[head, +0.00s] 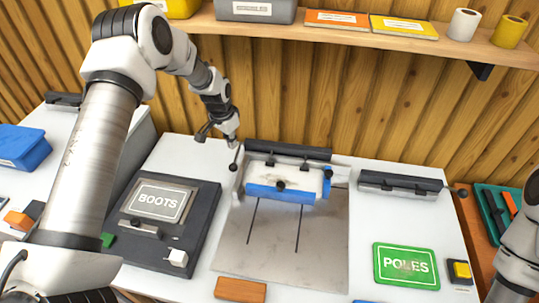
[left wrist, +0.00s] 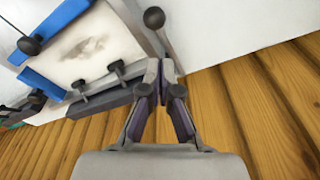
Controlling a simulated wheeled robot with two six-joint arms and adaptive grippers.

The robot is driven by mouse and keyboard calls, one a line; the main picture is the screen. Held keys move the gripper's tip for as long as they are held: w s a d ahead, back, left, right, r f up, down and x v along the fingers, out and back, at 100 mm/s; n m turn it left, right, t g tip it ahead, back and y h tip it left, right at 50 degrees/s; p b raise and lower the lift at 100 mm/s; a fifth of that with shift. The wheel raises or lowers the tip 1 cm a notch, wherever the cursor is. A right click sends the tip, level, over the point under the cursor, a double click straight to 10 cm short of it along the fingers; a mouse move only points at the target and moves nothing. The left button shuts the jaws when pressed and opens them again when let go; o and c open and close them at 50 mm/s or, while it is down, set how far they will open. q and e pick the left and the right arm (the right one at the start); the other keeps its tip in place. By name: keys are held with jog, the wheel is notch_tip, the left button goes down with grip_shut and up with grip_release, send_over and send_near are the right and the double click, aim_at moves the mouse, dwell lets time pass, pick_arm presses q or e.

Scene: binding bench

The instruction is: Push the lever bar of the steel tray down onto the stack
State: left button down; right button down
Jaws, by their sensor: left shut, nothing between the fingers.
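The steel tray (head: 325,240) lies flat on the white bench, with two dark slots in its plate. At its back is a pale stack (head: 300,178) with blue strips, which also shows in the left wrist view (left wrist: 85,45). A grey lever bar (head: 239,178) with a black knob stands at the left end of the tray's back; it shows beside my fingertips in the left wrist view (left wrist: 162,45). My left gripper (head: 232,142) is shut and empty just above that knob. Contact cannot be told. My right arm shows at the right edge; its gripper is out of view.
A dark device with a BOOTS plate (head: 160,202) sits left of the tray. A green POLES card (head: 405,266) and a dark clamp rail (head: 400,181) lie to the right. An orange block (head: 240,290) is in front. A shelf (head: 350,38) overhangs the back.

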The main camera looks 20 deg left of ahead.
pick_arm(q)
jog(key=shift+s+r, duration=0.15)
jog(key=shift+r, duration=0.05)
notch_tip(320, 180, up, 9)
jog(key=p, duration=0.6)
jog(key=shift+p, duration=0.35)
jog(key=shift+f, duration=0.1)
dwell(0.6)
